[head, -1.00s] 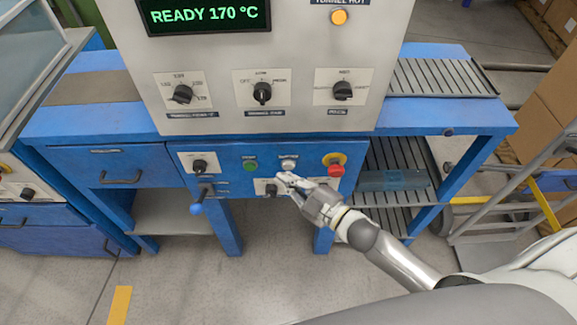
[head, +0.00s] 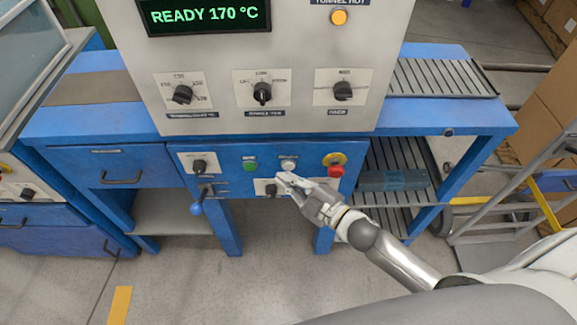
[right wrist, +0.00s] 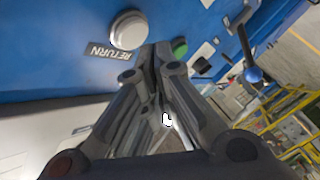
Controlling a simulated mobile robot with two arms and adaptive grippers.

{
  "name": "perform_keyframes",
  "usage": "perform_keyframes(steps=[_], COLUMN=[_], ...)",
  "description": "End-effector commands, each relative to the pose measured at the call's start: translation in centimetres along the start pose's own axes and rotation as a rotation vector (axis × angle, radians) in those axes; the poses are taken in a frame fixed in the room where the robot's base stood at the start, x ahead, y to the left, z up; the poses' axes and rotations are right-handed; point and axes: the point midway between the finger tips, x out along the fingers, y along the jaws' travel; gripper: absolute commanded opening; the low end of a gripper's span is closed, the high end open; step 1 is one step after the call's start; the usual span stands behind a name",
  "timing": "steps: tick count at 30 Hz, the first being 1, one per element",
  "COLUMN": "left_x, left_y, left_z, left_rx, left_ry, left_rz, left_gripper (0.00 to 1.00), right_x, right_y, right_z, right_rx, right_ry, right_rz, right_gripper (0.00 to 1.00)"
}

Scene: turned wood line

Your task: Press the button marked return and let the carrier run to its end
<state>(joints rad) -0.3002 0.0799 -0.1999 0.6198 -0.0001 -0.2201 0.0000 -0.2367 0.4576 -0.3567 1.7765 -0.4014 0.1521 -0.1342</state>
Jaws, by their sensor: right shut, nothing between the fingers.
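The white return button (head: 288,164) sits on the blue control panel, between a green button (head: 250,166) and a red button (head: 336,170). In the right wrist view the round white button (right wrist: 128,30) stands above a label reading RETURN (right wrist: 107,50). My right gripper (head: 283,178) is shut and empty, its tips just below the white button in the head view. In the right wrist view its fingertips (right wrist: 160,50) are beside the button, with a small gap visible. My left gripper is out of view.
Selector knobs (head: 272,189) and a blue-ball lever (head: 197,208) are close to the gripper on the panel's lower left. A display (head: 205,14) reads READY 170 °C. An amber lamp (head: 339,17) is lit. A hand truck (head: 500,190) and cartons stand at right.

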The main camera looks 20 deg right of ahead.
Motion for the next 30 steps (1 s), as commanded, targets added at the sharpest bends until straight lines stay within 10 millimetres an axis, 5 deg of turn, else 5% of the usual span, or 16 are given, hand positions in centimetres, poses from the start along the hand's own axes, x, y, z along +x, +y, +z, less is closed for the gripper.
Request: perform_keyframes(steps=[30], left_x=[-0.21], left_y=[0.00], left_z=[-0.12], left_rx=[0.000], left_ry=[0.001], left_rz=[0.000], left_gripper=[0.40], right_x=[0.60], right_y=[0.44], right_z=[0.41], right_rx=[0.000], right_ry=[0.000], right_rz=[0.000], right_gripper=[0.00])
